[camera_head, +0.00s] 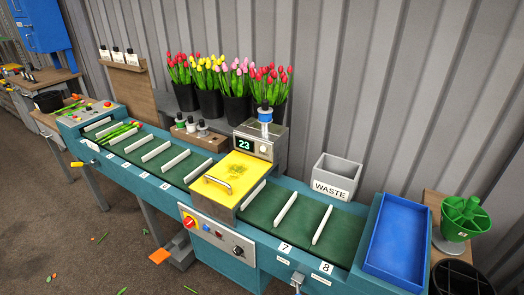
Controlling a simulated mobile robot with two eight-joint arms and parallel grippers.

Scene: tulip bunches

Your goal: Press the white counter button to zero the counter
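The counter (244,145) shows a green 23 on a dark display, set in the front of a grey metal box (268,133) behind the yellow cover. A small pale round spot (264,148) sits right of the display. It may be the white button, but it is too small to be sure. Neither of my grippers is in view.
A yellow cover (232,180) with a metal handle stands in front of the counter box. A blue-topped bottle (265,114) is on the box. The grey waste bin (337,178) and blue tray (396,238) are to the right. Tulip buckets (237,108) stand behind.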

